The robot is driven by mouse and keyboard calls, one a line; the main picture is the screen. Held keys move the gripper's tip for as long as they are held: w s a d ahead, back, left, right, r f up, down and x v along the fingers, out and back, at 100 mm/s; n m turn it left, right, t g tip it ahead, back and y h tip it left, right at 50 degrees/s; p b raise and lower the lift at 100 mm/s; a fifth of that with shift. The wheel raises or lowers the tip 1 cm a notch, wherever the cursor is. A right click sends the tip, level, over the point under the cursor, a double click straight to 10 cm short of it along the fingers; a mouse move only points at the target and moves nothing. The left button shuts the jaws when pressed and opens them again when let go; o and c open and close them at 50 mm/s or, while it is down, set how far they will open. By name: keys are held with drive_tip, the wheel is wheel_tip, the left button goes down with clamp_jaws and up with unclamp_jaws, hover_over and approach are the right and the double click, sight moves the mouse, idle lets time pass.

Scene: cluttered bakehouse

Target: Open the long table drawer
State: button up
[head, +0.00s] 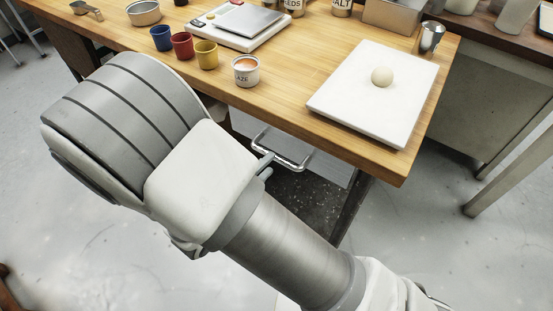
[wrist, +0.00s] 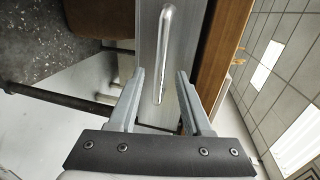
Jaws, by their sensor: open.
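The long table drawer shows in the wrist view as a grey front (wrist: 146,32) under the wooden tabletop edge. Its bar handle (wrist: 166,40) runs lengthwise up the picture. In the head view the metal handle (head: 285,158) shows below the table's front edge, partly hidden by my arm. My gripper (wrist: 160,73) is open, with one finger on each side of the handle's near end in the picture. I cannot tell whether the fingers touch the handle. In the head view most of my gripper is hidden behind my arm; a fingertip (head: 265,163) shows beside the handle.
The wooden table (head: 290,108) carries a white board (head: 345,105) with a dough ball (head: 382,76), a scale (head: 240,30), several coloured cups and a labelled tin (head: 246,71). A dark table leg (head: 351,208) stands right of the handle. Open floor lies in front.

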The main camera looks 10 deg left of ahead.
drive_tip(key=b+x, duration=0.1)
drive_tip(key=x, duration=0.4)
clamp_jaws()
idle(1.4)
